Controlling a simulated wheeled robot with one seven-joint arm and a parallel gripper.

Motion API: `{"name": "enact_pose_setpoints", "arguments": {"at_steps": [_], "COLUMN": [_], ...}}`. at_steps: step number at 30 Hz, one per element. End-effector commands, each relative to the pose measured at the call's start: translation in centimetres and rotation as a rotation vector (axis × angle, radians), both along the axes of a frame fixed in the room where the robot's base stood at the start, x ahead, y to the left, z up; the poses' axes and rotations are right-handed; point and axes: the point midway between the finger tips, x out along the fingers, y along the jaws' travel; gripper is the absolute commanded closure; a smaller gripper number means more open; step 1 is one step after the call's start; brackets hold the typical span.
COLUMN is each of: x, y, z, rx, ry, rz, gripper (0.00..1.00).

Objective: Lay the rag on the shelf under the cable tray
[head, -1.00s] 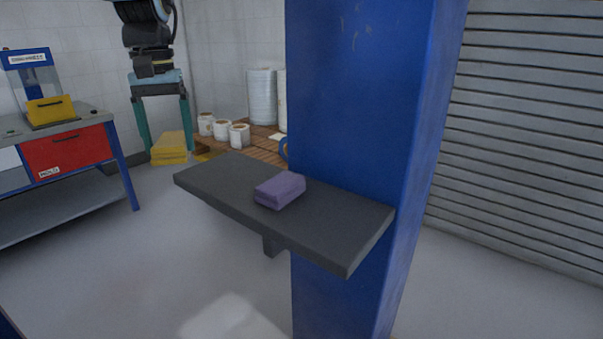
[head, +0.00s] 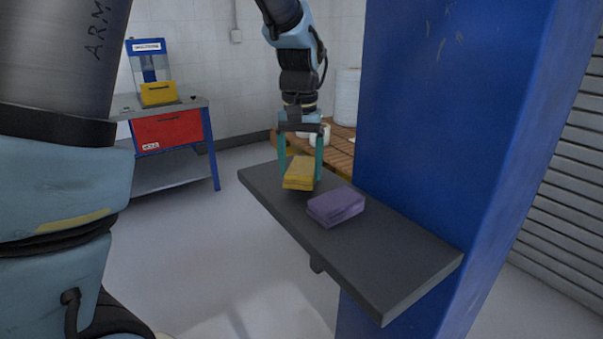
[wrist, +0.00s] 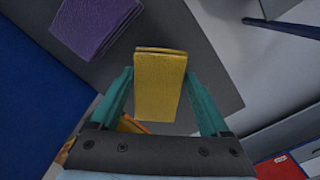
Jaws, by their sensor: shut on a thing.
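My gripper (head: 300,174) is shut on a yellow folded rag (head: 299,181), which hangs between its teal fingers. The rag is over the left far part of a dark grey shelf (head: 400,262); I cannot tell whether it touches the shelf. In the wrist view the rag (wrist: 161,88) sits between both fingers with the grey shelf (wrist: 215,65) behind it. A purple folded cloth (head: 336,206) lies on the shelf, just right of the rag and apart from it. No cable tray shows.
A blue column (head: 440,120) stands at the shelf's back side. A workbench with a red drawer (head: 168,131) stands at the left. A wooden pallet (head: 340,148) with white rolls is behind. The shelf's right end is bare.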

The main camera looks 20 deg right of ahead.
Motion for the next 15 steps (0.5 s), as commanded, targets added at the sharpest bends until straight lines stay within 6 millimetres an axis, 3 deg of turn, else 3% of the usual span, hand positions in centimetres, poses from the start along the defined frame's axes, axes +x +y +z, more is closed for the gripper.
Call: {"name": "enact_pose_setpoints", "arguments": {"at_steps": [5,15], "x": [0.0,0.0], "y": [0.0,0.0], "z": [-2.0,-2.4], "rx": [0.001,0.000], "ry": [0.001,0.000], "rz": [0.001,0.001], "gripper": [0.64,0.64]}}
